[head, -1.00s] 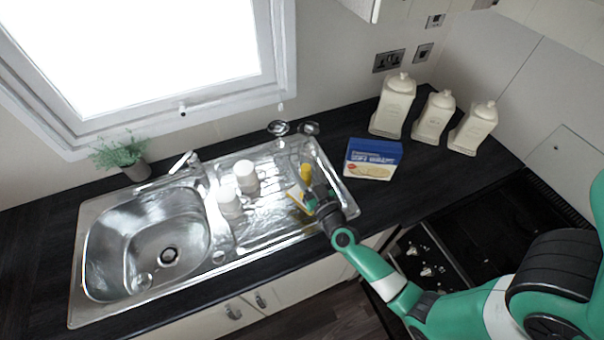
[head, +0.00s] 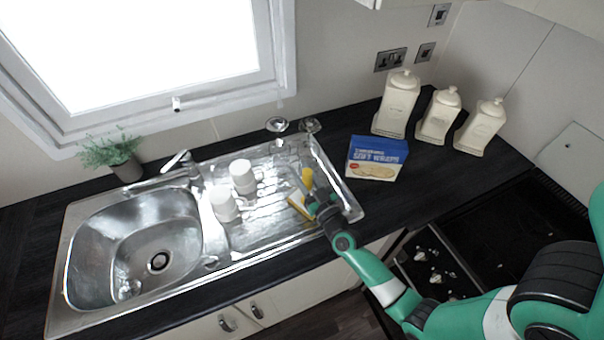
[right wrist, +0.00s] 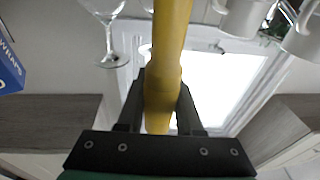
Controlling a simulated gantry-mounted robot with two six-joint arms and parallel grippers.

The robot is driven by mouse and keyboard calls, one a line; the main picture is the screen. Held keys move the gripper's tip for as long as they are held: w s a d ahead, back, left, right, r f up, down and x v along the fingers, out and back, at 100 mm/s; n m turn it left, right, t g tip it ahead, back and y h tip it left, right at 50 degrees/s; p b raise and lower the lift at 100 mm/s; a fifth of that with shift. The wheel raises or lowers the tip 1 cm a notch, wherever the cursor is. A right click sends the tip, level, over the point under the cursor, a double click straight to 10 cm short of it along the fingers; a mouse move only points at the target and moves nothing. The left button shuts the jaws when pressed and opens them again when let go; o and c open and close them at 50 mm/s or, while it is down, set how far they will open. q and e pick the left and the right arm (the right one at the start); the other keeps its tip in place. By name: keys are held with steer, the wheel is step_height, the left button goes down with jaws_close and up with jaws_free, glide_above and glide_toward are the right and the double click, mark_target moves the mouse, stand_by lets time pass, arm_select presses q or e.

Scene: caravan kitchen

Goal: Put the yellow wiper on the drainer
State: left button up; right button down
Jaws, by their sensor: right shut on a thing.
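The yellow wiper shows in the head view as a yellow-and-pale piece (head: 300,206) and a yellow part (head: 308,175), partly hidden by my gripper. My right gripper (head: 318,200) is over the right part of the steel drainer (head: 262,234). In the right wrist view its two fingers (right wrist: 160,105) are shut on the wiper's yellow shaft (right wrist: 170,45). I cannot tell whether the wiper touches the drainer or is held just above it. My left gripper is not in view.
Two white mugs (head: 224,204) stand on the drainer's left part. Stemmed glasses (head: 277,125) are behind it. A blue box (head: 377,157) stands to the right, with cream canisters (head: 397,103) beyond. The sink bowl (head: 150,245) is left. The drainer's middle is clear.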

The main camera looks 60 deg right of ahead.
steer(key=c, duration=0.6)
jaws_free()
steer(key=shift+f, duration=0.1)
steer(key=shift+o, duration=0.2)
steer(key=v, duration=1.2)
